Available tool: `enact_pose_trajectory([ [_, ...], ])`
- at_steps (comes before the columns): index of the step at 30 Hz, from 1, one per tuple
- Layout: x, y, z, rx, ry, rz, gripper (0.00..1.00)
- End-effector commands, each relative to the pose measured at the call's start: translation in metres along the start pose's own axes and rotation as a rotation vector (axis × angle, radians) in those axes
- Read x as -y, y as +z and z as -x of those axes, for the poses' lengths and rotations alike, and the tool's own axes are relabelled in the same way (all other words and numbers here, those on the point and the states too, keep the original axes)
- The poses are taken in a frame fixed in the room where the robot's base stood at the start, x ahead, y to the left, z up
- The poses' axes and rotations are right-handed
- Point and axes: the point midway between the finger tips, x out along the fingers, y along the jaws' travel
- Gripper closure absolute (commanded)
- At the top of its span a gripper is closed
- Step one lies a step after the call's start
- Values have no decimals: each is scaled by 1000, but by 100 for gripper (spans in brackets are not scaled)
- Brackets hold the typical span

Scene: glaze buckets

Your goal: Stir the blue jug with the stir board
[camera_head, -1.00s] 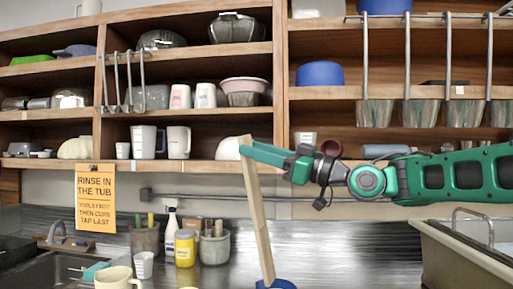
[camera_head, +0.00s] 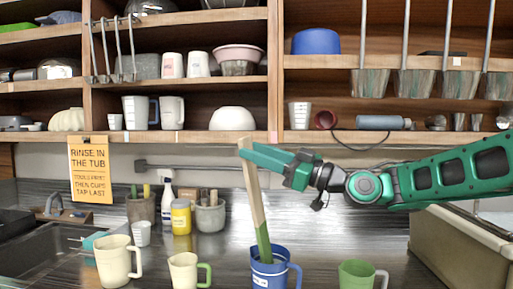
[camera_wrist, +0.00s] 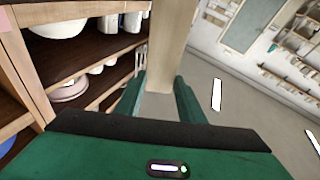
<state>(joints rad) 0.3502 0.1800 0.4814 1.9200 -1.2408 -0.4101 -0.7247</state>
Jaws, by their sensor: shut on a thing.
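The stir board (camera_head: 253,195) is a long pale wooden slat with a green lower part. It leans slightly, and its top is between the fingers of my gripper (camera_head: 250,154), which is shut on it. The wrist view also shows the board (camera_wrist: 172,45) between the green fingers. The blue jug (camera_head: 271,274) stands on the counter below my gripper, its handle to the right. The board's lower end meets the jug's mouth and appears to be inside it; its tip is hidden. The jug's contents cannot be seen.
A cream jug (camera_head: 113,262) and a cream jug with a green handle (camera_head: 184,271) stand left of the blue jug. A green jug (camera_head: 356,275) stands to the right. A yellow jar (camera_head: 181,217) and tool pots are behind. Shelves (camera_head: 200,137) hang above.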

Motion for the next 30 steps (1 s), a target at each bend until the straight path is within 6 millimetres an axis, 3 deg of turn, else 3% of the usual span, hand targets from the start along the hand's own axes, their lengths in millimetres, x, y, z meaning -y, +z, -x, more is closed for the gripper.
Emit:
enact_pose_trajectory([
  [13, 1, 32, 12, -1, -2, -2, 96],
  [30, 2, 38, 15, -1, -3, 0, 96],
])
